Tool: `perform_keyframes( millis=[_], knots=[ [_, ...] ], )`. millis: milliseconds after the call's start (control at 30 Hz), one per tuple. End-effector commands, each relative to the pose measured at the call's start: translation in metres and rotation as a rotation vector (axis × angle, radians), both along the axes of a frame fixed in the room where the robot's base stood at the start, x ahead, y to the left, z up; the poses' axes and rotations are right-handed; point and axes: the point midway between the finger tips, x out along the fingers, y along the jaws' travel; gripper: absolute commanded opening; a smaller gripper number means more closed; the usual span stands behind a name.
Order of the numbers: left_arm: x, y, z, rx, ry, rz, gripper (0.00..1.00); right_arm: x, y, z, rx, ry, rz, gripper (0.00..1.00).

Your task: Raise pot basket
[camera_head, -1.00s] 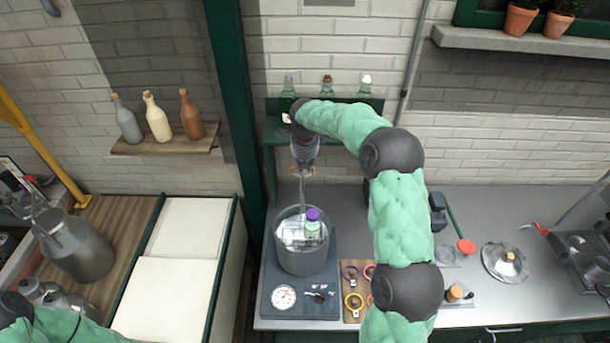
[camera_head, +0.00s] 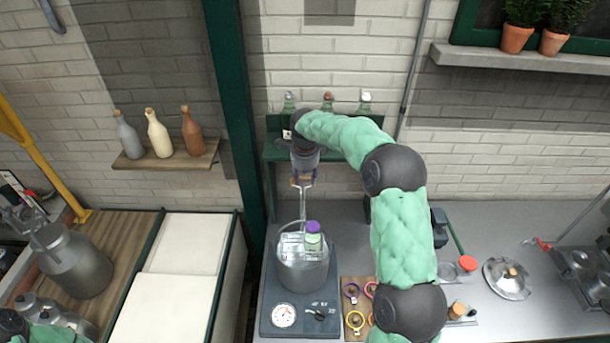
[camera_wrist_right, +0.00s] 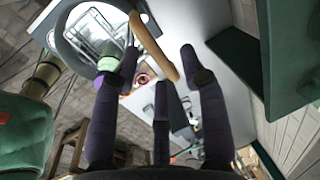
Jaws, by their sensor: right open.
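A grey pot (camera_head: 303,275) stands on a dark scale-like base. Inside it is a wire basket (camera_head: 291,242), which holds a jar with a purple lid (camera_head: 313,237). The basket's tall handle rises above the pot to a wooden grip, seen in the right wrist view as a tan bar (camera_wrist_right: 154,47). My right gripper (camera_head: 303,181) is above the pot at the top of the handle. It is open, with the wooden grip between its purple fingers; whether they touch it I cannot tell. The pot also shows in the right wrist view (camera_wrist_right: 62,27). My left gripper is out of view.
Several coloured rings lie on a wooden board (camera_head: 343,282) right of the base. A glass lid (camera_head: 507,279) lies farther right on the counter. A green shelf (camera_head: 275,155) with bottles is behind my right gripper. A green post (camera_head: 232,120) stands to the left.

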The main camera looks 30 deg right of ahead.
Motion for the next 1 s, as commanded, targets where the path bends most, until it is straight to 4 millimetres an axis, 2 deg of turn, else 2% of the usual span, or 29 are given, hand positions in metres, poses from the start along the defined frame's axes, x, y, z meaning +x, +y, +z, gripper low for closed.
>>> perform_keyframes(
  millis=[167, 600, 800, 1000],
  knots=[
    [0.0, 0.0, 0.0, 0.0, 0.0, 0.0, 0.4, -0.002, 0.001, 0.018, -0.001, -0.003, 0.0, 0.43],
    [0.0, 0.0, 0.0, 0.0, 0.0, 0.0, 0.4, -0.015, 0.01, 0.098, 0.0, -0.004, 0.0, 0.43],
    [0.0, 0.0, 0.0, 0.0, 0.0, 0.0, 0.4, -0.018, 0.012, 0.114, 0.0, -0.002, 0.001, 0.43],
    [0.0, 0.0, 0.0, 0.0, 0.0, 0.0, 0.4, -0.019, 0.012, 0.117, 0.0, -0.001, 0.001, 0.43]
  ],
)
